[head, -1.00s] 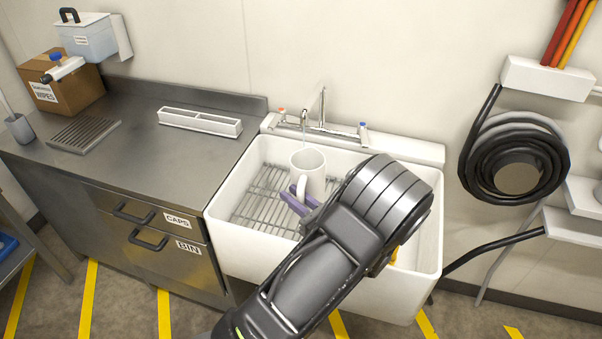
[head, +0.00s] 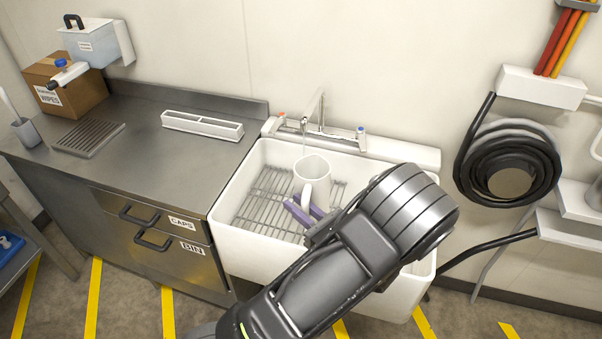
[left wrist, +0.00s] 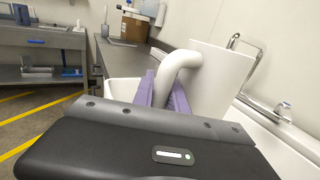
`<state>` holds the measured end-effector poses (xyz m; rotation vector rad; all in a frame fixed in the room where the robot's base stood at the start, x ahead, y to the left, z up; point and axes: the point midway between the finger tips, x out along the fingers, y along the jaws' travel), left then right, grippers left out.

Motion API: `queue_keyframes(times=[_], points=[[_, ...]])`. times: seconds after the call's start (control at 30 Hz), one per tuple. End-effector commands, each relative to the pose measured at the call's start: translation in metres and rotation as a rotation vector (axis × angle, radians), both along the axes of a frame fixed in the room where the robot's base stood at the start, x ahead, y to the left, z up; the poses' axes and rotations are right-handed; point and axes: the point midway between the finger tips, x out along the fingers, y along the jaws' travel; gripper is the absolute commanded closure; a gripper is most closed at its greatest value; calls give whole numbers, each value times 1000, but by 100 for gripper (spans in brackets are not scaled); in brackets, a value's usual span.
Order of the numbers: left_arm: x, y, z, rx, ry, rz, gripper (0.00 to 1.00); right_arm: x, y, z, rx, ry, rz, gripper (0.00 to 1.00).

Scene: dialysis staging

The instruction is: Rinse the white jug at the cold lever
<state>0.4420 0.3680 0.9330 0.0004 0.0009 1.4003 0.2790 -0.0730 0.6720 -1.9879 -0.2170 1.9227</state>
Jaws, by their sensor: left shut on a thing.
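The white jug (head: 311,176) is roughly upright over the white sink, near the tap spout (head: 304,121). My left gripper (head: 304,212) has its purple fingers shut on the jug's handle. The left wrist view shows the fingers (left wrist: 162,92) either side of the curved handle (left wrist: 180,68), with the jug body (left wrist: 218,75) behind. The blue-capped cold lever (head: 361,136) is at the tap's right end; it also shows in the left wrist view (left wrist: 284,108). A thin pale line hangs below the spout; I cannot tell if it is running water. My right gripper is out of view.
The sink (head: 226,215) has a wire rack (head: 262,195) inside, and my arm covers its right part. A red-capped lever (head: 281,118) is at the tap's left. A white divided tray (head: 202,125) sits on the steel counter (head: 150,165). A coiled hose (head: 470,165) hangs at right.

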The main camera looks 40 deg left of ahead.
Motion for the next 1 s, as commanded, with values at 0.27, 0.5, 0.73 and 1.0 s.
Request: queue_keyframes(times=[0.27,0.5,0.73,1.0], points=[[0,-1,1,2,-2,0,100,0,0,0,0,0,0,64],[0,-1,1,2,-2,0,100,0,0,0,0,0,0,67],[4,-15,-3,4,-2,-40,100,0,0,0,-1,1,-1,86],[18,-73,-12,9,-5,-203,100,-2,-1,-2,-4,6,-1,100]])
